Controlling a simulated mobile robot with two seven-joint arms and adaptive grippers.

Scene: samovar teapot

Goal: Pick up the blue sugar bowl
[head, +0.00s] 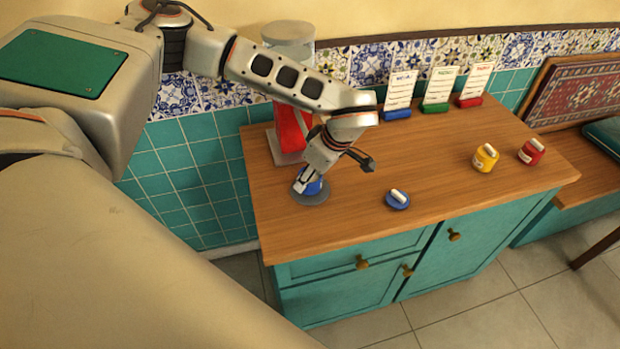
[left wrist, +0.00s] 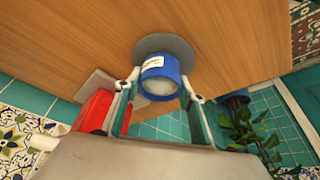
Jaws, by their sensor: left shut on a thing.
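The blue sugar bowl (head: 314,187) is at a grey round disc (head: 309,199) near the counter's left side. In the left wrist view the blue bowl (left wrist: 158,68) has a white label and an open, pale top. My left gripper (head: 308,181) is shut on it, with one finger on each side in the left wrist view (left wrist: 160,84). The arm hides part of the bowl in the head view. I cannot tell whether the bowl touches the disc. My right gripper is not in view.
A red and grey upright appliance (head: 291,128) stands close behind my left gripper. Cards in blue (head: 397,113), green (head: 438,106) and red (head: 471,101) stands line the back. Yellow (head: 485,158) and red (head: 531,152) pots stand at right. The counter's middle (head: 430,155) is clear.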

